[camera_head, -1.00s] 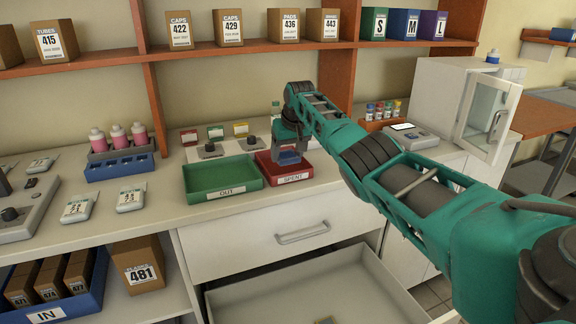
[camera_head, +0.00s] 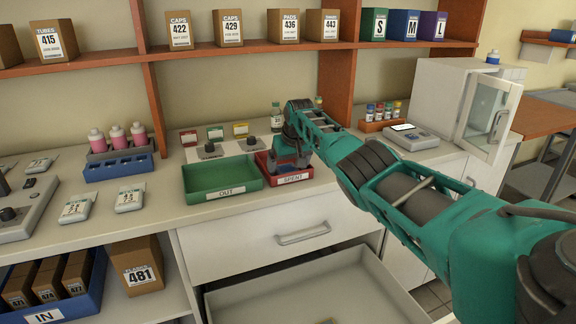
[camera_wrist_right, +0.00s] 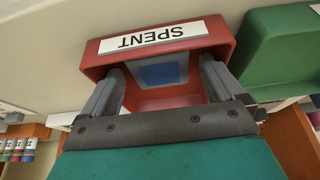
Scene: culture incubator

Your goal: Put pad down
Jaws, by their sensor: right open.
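The pad (camera_wrist_right: 160,72), blue with a pale grey surround, shows between my fingers in the right wrist view. It appears to lie inside the red SPENT tray (camera_wrist_right: 150,47); I cannot tell whether it touches the floor of the tray. My right gripper (camera_wrist_right: 158,85) is open, with one finger on each side of the pad and the fingertips within the tray. In the head view the right gripper (camera_head: 287,163) reaches down into the red tray (camera_head: 299,183) and hides the pad. My left gripper is not in view.
A green OUT tray (camera_head: 222,181) stands beside the red tray. Small bottles (camera_head: 276,117) stand behind the gripper. A drawer (camera_head: 310,288) hangs open below the counter. A rack of pink bottles (camera_head: 120,158) and flat packs (camera_head: 130,198) occupy the counter at left.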

